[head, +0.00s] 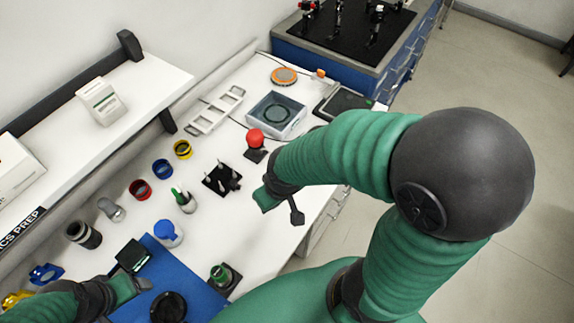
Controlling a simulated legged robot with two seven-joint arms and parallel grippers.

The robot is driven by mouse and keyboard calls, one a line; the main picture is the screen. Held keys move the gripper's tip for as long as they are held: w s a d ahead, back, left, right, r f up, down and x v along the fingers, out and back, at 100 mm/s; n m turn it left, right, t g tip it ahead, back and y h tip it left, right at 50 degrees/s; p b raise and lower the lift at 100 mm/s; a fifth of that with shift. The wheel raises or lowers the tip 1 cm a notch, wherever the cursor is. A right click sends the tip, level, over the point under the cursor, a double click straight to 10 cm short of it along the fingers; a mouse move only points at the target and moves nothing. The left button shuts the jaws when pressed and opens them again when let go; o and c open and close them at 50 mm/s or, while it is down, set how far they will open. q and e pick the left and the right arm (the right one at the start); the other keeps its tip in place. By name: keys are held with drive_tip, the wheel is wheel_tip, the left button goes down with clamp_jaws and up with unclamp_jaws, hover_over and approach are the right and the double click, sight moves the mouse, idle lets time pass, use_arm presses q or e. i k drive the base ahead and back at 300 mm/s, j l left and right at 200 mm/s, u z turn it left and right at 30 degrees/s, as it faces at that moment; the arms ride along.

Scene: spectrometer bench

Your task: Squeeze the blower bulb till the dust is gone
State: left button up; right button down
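A red round bulb (255,137) stands on a small dark base at the middle of the bench; it looks like the blower bulb, but I cannot be sure. My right gripper (282,208) is in front of it, to the lower right, apart from it. Its two fingers are spread with nothing between them. My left gripper (138,288) is low at the left, over the blue mat (200,289), close to a black round part (168,306). Its fingers are not clear enough to tell their opening. I cannot make out any dust at this size.
A black plate with upright posts (221,180), a green-topped holder (184,201), a blue-capped jar (168,234) and a green item on a dark base (221,275) stand around. Bare white bench lies right of the mat.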

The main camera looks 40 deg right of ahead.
sight(255, 138)
drive_tip(key=k+l+z, duration=0.15)
drive_tip(key=z, duration=0.3)
drive_tip(key=k+l+z, duration=0.1)
drive_tip(key=l+z, duration=0.15)
drive_tip(key=z, duration=0.15)
